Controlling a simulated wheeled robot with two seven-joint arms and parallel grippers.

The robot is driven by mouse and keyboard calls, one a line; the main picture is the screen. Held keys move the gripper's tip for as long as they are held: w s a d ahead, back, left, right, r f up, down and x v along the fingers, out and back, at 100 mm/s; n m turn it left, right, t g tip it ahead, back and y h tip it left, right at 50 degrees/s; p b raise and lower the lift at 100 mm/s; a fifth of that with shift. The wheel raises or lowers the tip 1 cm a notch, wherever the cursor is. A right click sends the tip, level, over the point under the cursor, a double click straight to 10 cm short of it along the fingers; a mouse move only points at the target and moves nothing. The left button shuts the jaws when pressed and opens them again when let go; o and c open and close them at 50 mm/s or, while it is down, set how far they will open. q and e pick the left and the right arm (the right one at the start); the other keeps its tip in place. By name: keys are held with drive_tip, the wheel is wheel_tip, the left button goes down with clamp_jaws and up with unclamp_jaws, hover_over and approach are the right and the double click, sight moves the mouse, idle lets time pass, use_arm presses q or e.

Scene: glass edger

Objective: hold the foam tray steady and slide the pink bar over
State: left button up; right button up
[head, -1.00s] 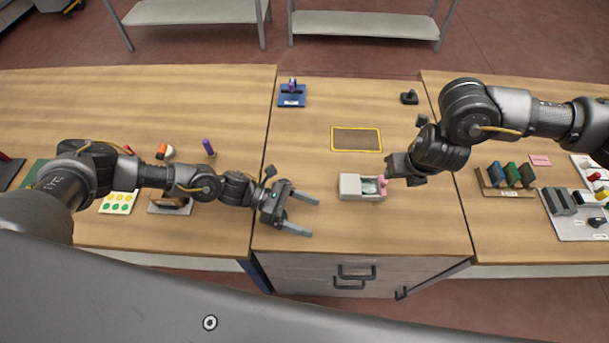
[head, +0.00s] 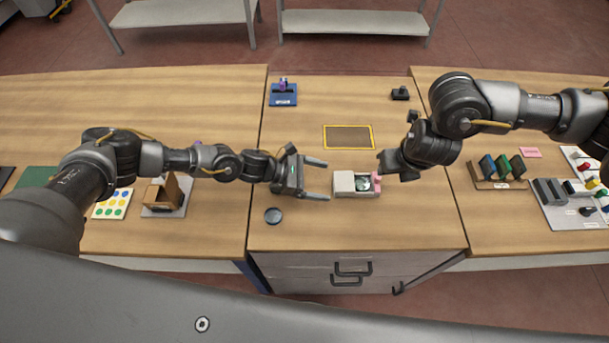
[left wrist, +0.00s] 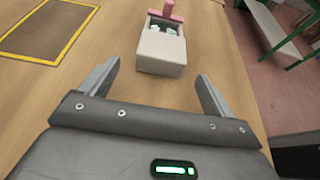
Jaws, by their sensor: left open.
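The foam tray (head: 344,183) is a small pale box on the middle table, with a clear or greenish round item in its open part. The pink bar (head: 376,180) stands at the tray's right end; it also shows at the tray's far end in the left wrist view (left wrist: 167,10). My left gripper (head: 328,179) is open, just left of the tray, its fingers pointing at it. In the left wrist view the tray (left wrist: 160,52) lies ahead, beyond the fingertips. My right gripper (head: 384,165) is close by the pink bar; its fingers are too small to read.
A blue stand (head: 283,97) and a small black item (head: 400,93) are further back. A slotted rack (head: 497,182) stands to the right.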

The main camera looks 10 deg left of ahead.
sight(334, 183)
use_arm(q)
drive_tip(key=shift+x, duration=2.3)
